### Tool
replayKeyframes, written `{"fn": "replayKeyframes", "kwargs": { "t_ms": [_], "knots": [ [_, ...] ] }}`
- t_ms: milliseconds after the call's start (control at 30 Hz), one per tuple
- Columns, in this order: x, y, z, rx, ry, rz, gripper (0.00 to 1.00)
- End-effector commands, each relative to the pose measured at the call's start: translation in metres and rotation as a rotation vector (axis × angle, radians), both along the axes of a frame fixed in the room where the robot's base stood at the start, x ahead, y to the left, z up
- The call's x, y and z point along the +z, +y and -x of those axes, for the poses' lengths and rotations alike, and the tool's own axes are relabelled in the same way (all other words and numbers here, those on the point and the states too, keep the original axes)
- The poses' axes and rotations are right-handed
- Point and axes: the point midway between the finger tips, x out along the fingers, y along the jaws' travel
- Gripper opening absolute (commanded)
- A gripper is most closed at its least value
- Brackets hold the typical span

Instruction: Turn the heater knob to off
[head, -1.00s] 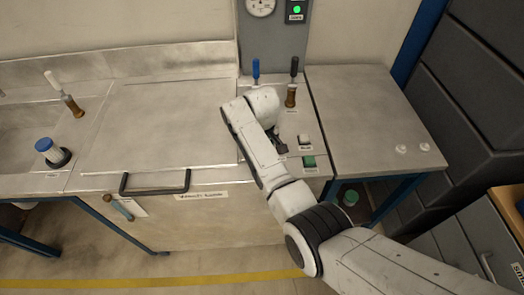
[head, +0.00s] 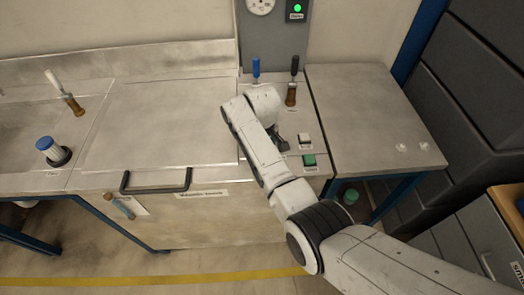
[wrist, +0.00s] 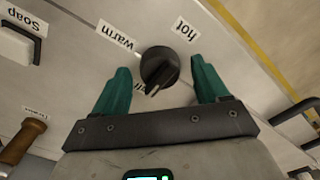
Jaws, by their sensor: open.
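The heater knob (wrist: 160,68) is black and round in the wrist view, on a metal panel. Its pale pointer mark faces the lower edge of the picture, slightly left. Labels "warm" (wrist: 115,37) and "hot" (wrist: 185,30) show upside down beyond it. A third label (wrist: 138,84) near the pointer is partly covered and unreadable. My gripper (wrist: 160,67) is open, one teal finger on each side of the knob. A gap shows on the right; on the left the finger also looks apart from it. In the head view my arm hides the knob.
A white soap button (wrist: 17,46) and a wooden-handled lever (wrist: 22,140) are left in the wrist view. The head view shows blue (head: 256,70) and black (head: 294,68) levers, a green button (head: 309,160) and a lid handle (head: 156,189) nearby. The right tabletop (head: 365,110) is mostly clear.

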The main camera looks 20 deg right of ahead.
Motion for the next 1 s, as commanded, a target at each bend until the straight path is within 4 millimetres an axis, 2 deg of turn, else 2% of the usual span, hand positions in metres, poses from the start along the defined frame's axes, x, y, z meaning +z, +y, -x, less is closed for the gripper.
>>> {"fn": "replayKeyframes", "kwargs": {
  "t_ms": [267,367,700,833,1000],
  "knots": [
    [0.006,0.000,0.000,-0.001,0.000,0.000,0.74],
    [0.019,0.000,-0.001,0.000,-0.002,0.000,0.74],
    [0.081,0.000,-0.001,0.000,-0.002,0.000,0.74],
    [0.098,0.000,-0.001,0.000,-0.002,0.000,0.74],
    [0.107,0.000,0.000,0.000,0.000,0.000,0.74]
  ]
}}
